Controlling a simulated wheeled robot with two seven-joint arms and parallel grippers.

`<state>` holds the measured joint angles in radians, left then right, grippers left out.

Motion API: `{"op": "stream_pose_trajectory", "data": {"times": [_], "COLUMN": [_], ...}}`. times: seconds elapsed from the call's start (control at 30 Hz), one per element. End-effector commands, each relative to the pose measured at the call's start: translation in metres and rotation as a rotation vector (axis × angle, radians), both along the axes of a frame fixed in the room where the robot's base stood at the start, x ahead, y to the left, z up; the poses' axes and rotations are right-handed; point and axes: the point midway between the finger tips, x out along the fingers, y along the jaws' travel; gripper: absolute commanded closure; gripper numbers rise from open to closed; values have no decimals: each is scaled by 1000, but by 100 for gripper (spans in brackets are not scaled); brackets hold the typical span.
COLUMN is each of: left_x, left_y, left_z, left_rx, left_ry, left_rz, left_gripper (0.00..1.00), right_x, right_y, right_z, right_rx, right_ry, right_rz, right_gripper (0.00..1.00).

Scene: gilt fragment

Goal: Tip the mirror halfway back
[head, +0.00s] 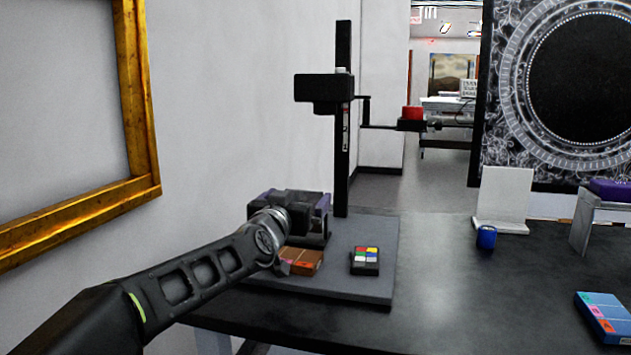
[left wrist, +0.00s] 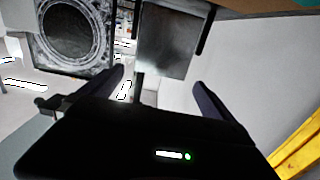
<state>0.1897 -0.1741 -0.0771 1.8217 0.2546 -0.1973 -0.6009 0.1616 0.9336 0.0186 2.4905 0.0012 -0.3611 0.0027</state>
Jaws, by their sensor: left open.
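No thing in the head view is plainly a mirror. A grey, softly shaded rectangular panel (left wrist: 168,42) shows beyond my left fingers in the left wrist view; I cannot tell whether it is the mirror. A round black disc (head: 583,82) sits in an ornate patterned panel at the right of the head view. My left gripper (head: 325,215) is over the grey baseboard (head: 382,232), in front of the black upright post. In the left wrist view its fingers (left wrist: 159,78) are spread with nothing between them. My right gripper does not show.
The post (head: 342,150) carries a black block and a side arm with a red piece (head: 412,113). A brown box (head: 302,261) and colour-squared block (head: 365,261) lie on the baseboard. A gilt frame (head: 142,95) hangs left. A blue cup (head: 486,238) stands right; the dark table between is clear.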

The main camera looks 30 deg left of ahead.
Motion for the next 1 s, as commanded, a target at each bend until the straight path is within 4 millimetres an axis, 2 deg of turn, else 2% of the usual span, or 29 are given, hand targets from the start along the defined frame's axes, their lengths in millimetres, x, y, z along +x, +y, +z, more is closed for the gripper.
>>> {"op": "stream_pose_trajectory", "data": {"times": [0.47, 0.57, 1.0], "left_x": [3, 11, 68], "left_y": [1, 4, 24], "left_z": [0, -1, -1], "left_rx": [0, 0, -1], "left_ry": [0, 1, 0], "left_rz": [0, 0, 1], "left_gripper": [0, 0, 0], "right_x": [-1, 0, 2], "right_y": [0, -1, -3], "right_z": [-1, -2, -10], "right_rx": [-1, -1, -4], "right_ry": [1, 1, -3], "right_rz": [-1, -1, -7], "right_gripper": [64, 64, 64]}}
